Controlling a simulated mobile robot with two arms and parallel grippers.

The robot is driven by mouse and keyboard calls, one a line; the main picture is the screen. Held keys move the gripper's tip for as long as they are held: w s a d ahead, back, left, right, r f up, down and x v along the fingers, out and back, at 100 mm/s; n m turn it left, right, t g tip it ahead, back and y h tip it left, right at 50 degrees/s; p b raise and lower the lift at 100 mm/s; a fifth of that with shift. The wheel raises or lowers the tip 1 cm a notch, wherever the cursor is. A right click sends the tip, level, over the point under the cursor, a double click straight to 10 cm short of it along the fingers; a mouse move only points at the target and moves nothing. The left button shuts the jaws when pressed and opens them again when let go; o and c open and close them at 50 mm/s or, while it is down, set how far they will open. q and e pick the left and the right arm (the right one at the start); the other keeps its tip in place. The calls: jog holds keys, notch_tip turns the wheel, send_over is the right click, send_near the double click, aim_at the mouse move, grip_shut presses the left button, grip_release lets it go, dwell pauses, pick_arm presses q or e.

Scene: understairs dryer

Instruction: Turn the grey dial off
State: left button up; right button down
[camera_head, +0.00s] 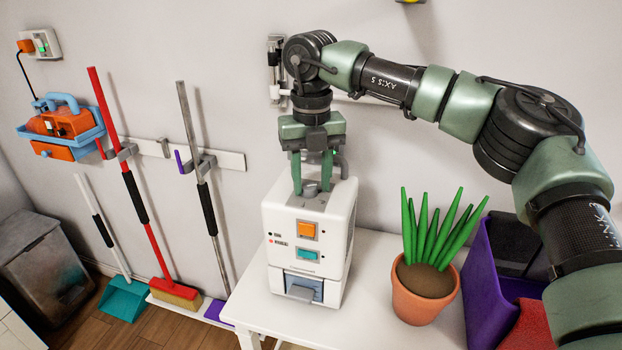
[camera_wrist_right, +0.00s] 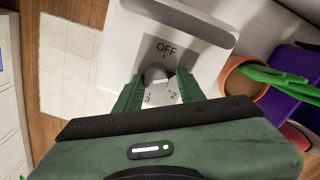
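The grey dial (camera_head: 311,188) is on top of a white box-shaped appliance (camera_head: 282,220). In the right wrist view the dial (camera_wrist_right: 156,77) sits between my right fingertips, with OFF printed on the far side and 2 and 3 on the near side. I cannot tell which mark it points to. My right gripper (camera_head: 312,183) points straight down over the appliance top. Its green fingers stand apart, one on each side of the dial; in the right wrist view the gripper (camera_wrist_right: 157,88) shows narrow gaps beside the dial. My left gripper is not in view.
The appliance stands on a white table (camera_head: 375,250). A potted plant (camera_head: 422,290) and a purple bin (camera_head: 488,270) are to its right. A wall rail (camera_head: 228,160) with a red broom (camera_head: 125,180) and a grey-handled tool (camera_head: 200,180) is to the left.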

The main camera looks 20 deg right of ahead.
jog(key=shift+a, duration=0.2)
jog(key=shift+n, duration=0.4)
jog(key=n+p, duration=0.2)
jog(key=n, duration=0.2)
jog(key=shift+r+n+p, duration=0.1)
jog(key=shift+n+p, duration=0.2)
jog(key=shift+n, duration=0.1)
jog(key=n+p, duration=0.1)
jog(key=n, duration=0.2)
jog(key=shift+n+p, duration=0.4)
jog(key=shift+n, duration=1.3)
jog(key=c, duration=1.1)
grip_release()
jog(key=shift+o, duration=0.2)
